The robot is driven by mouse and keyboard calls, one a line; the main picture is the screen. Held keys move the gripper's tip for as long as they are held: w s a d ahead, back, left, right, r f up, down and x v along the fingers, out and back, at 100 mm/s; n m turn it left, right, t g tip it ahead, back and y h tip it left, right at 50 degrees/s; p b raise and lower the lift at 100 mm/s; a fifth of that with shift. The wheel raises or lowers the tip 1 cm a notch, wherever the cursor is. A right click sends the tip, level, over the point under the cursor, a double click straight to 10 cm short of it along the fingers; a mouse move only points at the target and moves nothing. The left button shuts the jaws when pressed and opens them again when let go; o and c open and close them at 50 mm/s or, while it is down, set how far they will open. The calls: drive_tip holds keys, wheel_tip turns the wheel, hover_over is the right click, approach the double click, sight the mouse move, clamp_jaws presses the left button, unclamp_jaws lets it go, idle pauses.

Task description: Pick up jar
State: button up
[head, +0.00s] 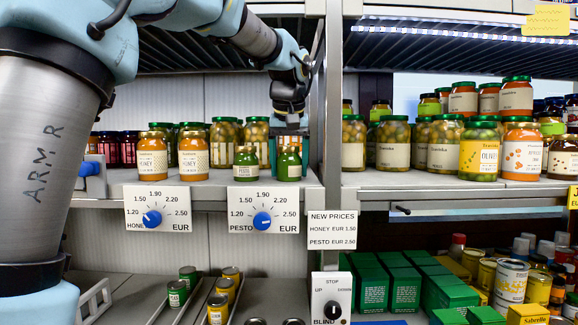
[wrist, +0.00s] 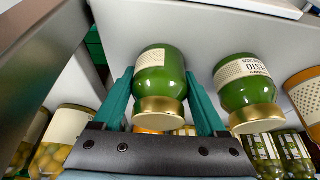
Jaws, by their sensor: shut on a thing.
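A small green jar (head: 289,170) with a cream label stands at the front of the middle shelf, right of the pesto price dial. My gripper (head: 290,150) reaches down on it from above, with one teal finger on each side. In the wrist view the green jar (wrist: 161,80), with its gold lid, sits between the two fingers, and the gripper is shut on it. The jar's base looks at shelf level; I cannot tell whether it is lifted. A second green jar, labelled pesto (head: 245,163), stands just left of it and apart; it also shows in the wrist view (wrist: 245,85).
Honey jars (head: 152,156) stand further left, and olive jars (head: 254,136) stand behind. A shelf upright (head: 332,120) is close on the right, with more jars beyond it. Price dials (head: 262,212) hang along the shelf's front edge. The shelf between honey and pesto is partly free.

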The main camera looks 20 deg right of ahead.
clamp_jaws()
drive_tip(key=shift+r, duration=0.1)
idle(0.3)
